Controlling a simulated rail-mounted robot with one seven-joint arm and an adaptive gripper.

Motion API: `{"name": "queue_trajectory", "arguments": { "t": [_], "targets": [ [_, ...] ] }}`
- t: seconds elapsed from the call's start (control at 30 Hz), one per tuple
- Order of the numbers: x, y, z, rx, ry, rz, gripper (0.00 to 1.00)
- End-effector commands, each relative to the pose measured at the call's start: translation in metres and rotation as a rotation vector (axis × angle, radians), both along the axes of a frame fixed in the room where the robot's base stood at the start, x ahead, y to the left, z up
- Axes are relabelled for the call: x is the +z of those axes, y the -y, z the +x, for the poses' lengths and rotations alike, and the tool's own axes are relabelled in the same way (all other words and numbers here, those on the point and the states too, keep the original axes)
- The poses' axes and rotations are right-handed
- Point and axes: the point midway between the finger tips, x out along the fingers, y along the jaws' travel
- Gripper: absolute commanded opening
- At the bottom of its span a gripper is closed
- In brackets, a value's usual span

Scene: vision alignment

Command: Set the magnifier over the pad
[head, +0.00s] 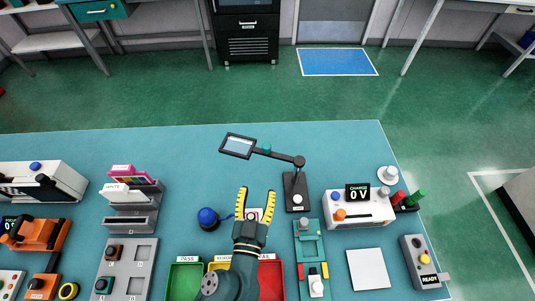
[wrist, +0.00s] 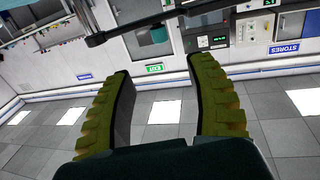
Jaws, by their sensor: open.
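The magnifier has a rectangular framed lens (head: 238,145) on a dark jointed arm with a teal knob (head: 266,148). Its base (head: 295,192) stands right of my gripper. The lens end points to the upper left, over the bare far part of the table. A plain white square pad (head: 368,268) lies at the front right, well away from the lens. My gripper (head: 256,195) is open and empty, short of the magnifier arm in the picture. In the wrist view, the dark magnifier arm (wrist: 112,36) crosses beyond the open fingertips (wrist: 160,72).
A blue dome button (head: 208,217) is left of my gripper. Green (head: 184,282) and red (head: 270,280) trays lie beside my arm. A green fixture (head: 309,245) and a charger reading 0 V (head: 358,210) stand to the right. The table's far strip is clear.

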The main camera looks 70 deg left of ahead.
Motion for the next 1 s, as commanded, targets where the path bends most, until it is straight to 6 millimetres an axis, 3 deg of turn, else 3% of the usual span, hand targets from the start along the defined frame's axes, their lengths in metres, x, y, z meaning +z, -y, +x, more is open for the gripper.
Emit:
{"name": "queue_trajectory", "arguments": {
  "t": [0.1, 0.6, 0.8, 1.0],
  "targets": [
    [0.009, -0.021, 0.012, 0.003, 0.002, 0.002, 0.56],
    [0.004, -0.117, 0.072, -0.001, 0.001, 0.002, 0.56],
    [0.003, -0.132, 0.081, -0.001, 0.001, -0.001, 0.56],
    [0.003, -0.132, 0.081, -0.001, 0.001, -0.001, 0.56]
  ]
}}
